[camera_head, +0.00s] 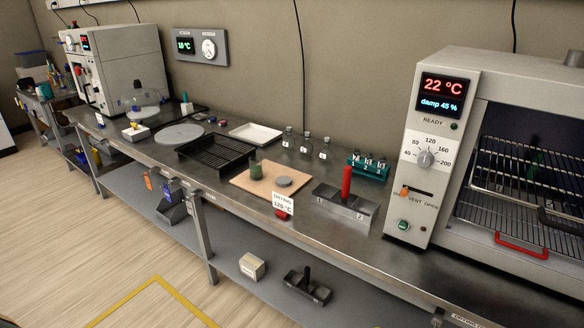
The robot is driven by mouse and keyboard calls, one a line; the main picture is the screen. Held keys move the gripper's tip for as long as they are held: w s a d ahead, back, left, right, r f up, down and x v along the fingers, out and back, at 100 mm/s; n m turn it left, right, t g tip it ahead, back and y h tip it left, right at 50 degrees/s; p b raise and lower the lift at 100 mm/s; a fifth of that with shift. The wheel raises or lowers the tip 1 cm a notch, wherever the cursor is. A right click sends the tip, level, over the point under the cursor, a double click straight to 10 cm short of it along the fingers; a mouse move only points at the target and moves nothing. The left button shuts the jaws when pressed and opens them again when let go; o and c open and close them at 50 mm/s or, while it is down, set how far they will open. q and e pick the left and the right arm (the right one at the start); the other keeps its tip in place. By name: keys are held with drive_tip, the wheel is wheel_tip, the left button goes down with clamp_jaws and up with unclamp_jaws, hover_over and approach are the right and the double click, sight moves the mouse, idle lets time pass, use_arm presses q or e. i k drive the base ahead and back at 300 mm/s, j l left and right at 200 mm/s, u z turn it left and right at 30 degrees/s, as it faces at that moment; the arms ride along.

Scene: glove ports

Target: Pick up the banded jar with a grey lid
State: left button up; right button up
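No jar with a clearly visible band and grey lid can be made out at this size. A small dark green cylinder (256,170) stands upright on a tan board (243,184) at the middle of the bench. A flat grey disc (284,181), like a lid, lies on the same board to its right, apart from it. Three small clear bottles with dark tops and white labels stand behind the board, the left one (288,138) nearest the white tray. Neither of my grippers is in view.
A black rack tray (215,152) sits left of the board. A grey block with a red handle (347,183) and a teal vial rack (369,168) stand right of it. An oven (430,150) with wire shelves fills the right. A sign (283,203) hangs at the bench edge.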

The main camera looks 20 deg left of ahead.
sight(257, 170)
drive_tip(key=u, duration=0.85)
drive_tip(key=z, duration=0.35)
drive_tip(key=i+j+z, duration=0.1)
drive_tip(key=z, duration=0.25)
drive_tip(key=i+j+z, duration=0.1)
drive_tip(key=j+z, duration=1)
drive_tip(key=j, duration=0.6)
